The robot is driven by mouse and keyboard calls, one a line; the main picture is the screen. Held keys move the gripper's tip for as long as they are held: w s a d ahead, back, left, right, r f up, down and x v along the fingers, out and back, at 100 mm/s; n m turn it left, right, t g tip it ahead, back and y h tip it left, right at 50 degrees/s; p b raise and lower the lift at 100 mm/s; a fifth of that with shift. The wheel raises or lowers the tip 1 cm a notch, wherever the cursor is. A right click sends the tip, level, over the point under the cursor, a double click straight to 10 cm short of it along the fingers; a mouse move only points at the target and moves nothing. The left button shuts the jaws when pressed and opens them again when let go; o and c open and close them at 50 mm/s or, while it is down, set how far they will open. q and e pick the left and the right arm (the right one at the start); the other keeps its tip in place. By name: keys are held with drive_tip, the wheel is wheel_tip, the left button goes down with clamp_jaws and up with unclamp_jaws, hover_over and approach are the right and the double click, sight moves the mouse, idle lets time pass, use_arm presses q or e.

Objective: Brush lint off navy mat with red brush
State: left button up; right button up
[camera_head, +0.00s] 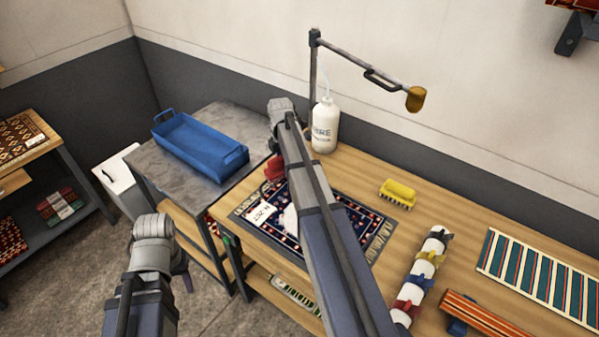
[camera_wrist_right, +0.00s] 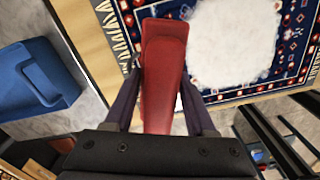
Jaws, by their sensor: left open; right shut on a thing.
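The navy mat (camera_head: 352,222), patterned and fringed, lies flat on the wooden bench. A white lint patch (camera_wrist_right: 235,42) covers part of it; in the head view, my right arm partly hides the lint (camera_head: 290,218). My right gripper (camera_wrist_right: 160,95) is shut on the red brush (camera_wrist_right: 163,50), with a finger on each side. The brush (camera_head: 274,168) shows beside the mat's far-left part in the head view. Its bristles are hidden, so I cannot tell whether it touches the mat. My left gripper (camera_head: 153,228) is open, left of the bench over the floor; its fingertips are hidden.
A blue tub (camera_head: 200,145) stands on the grey table left of the bench. A white bottle (camera_head: 325,125) and a yellow brush (camera_head: 398,193) stand behind the mat. A white roll with coloured clips (camera_head: 425,268) and a striped rug (camera_head: 535,270) lie to the right.

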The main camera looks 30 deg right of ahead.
drive_tip(key=s+r+n+p, duration=0.1)
drive_tip(key=s+r+n, duration=0.15)
drive_tip(key=s, duration=0.45)
drive_tip(key=shift+n, duration=0.75)
drive_tip(key=f+b, duration=0.4)
drive_tip(key=f, duration=0.1)
drive_tip(key=shift+s+f+b, duration=0.2)
drive_tip(key=shift+s+b, duration=0.1)
drive_tip(key=shift+s, duration=0.05)
drive_tip(key=shift+w, duration=0.1)
